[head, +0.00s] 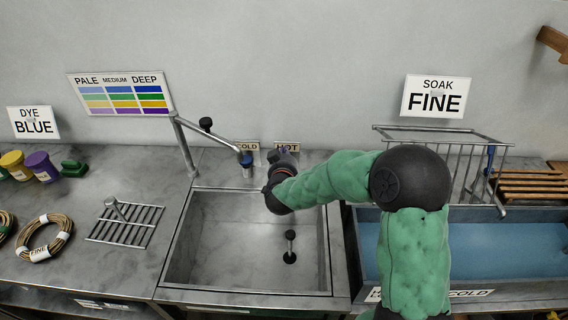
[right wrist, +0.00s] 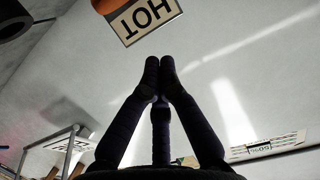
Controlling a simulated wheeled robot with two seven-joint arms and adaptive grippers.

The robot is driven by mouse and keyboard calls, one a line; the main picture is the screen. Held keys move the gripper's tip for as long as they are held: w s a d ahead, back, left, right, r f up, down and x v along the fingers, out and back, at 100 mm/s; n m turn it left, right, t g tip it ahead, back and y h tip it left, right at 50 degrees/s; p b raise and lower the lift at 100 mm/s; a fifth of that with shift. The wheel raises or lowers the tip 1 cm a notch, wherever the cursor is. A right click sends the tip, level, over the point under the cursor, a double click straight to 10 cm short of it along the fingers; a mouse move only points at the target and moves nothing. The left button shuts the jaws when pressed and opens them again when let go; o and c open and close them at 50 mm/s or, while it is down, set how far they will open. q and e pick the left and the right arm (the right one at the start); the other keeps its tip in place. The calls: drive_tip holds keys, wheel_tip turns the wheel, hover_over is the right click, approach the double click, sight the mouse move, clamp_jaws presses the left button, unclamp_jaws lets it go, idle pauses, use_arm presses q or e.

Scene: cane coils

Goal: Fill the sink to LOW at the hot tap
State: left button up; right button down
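The grey metal sink (head: 215,240) is in the middle of the head view, and I see no water in it. A dark plug-like piece with an upright stem (head: 290,245) is on its floor. The swing spout (head: 215,134) stands at the sink's back left. The HOT label (head: 287,147) is behind the sink; it shows upside down in the right wrist view (right wrist: 148,18), beside an orange-red part (right wrist: 105,5). My right gripper (right wrist: 160,68) has its fingertips together, with nothing seen between them, close to that label. In the head view my wrist hides most of the hot tap.
A COLD label (head: 247,147) and a blue-marked tap (head: 247,161) are left of HOT. A blue-filled trough (head: 520,258) and wire rack (head: 450,150) are at right. A cane coil (head: 45,237), drain grate (head: 125,225) and dye pots (head: 40,165) are at left.

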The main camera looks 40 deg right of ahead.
drive_tip(key=f, duration=0.1)
drive_tip(key=w+d+f+b, duration=0.1)
drive_tip(key=w+f, duration=0.1)
drive_tip(key=shift+d+b, duration=0.3)
drive_tip(key=shift+b, duration=0.05)
drive_tip(key=shift+s+f+b, duration=0.1)
drive_tip(key=shift+f+b, duration=0.25)
drive_tip(key=shift+f, duration=0.45)
drive_tip(key=shift+f+b, duration=0.4)
drive_tip(key=shift+f, duration=0.55)
drive_tip(key=shift+a, duration=0.1)
idle(5.5)
